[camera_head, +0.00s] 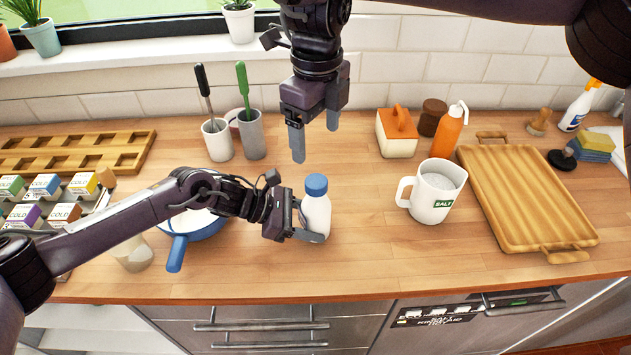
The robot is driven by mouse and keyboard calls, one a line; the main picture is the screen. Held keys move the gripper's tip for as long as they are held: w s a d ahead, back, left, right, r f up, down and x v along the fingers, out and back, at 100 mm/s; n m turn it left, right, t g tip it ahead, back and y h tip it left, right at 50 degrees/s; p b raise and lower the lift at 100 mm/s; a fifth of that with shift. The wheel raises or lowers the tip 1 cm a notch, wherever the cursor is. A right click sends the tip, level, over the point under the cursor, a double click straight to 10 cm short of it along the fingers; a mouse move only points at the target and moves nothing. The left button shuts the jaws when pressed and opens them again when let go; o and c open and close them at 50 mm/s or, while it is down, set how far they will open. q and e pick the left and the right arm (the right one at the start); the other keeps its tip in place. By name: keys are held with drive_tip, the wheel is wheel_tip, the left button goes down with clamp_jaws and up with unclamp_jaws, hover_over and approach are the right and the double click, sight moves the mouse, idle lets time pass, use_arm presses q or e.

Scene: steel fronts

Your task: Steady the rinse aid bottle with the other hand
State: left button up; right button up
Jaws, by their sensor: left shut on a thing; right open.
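The rinse aid bottle (317,208) is white with a blue cap and stands upright on the wooden counter near its front. My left gripper (309,228) is shut on the bottle's lower body from the left side. My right gripper (316,146) points down with its two fingers apart and empty. It hangs above and behind the bottle, clear of the blue cap.
A blue pan (186,230) sits left of the bottle, partly behind my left arm. A white salt jug (435,192) and a wooden tray (526,200) stand to the right. Two cups (217,141) with utensils stand behind. The counter between bottle and jug is clear.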

use_arm(q)
drive_tip(key=o, duration=1.6)
drive_tip(key=shift+c, duration=0.2)
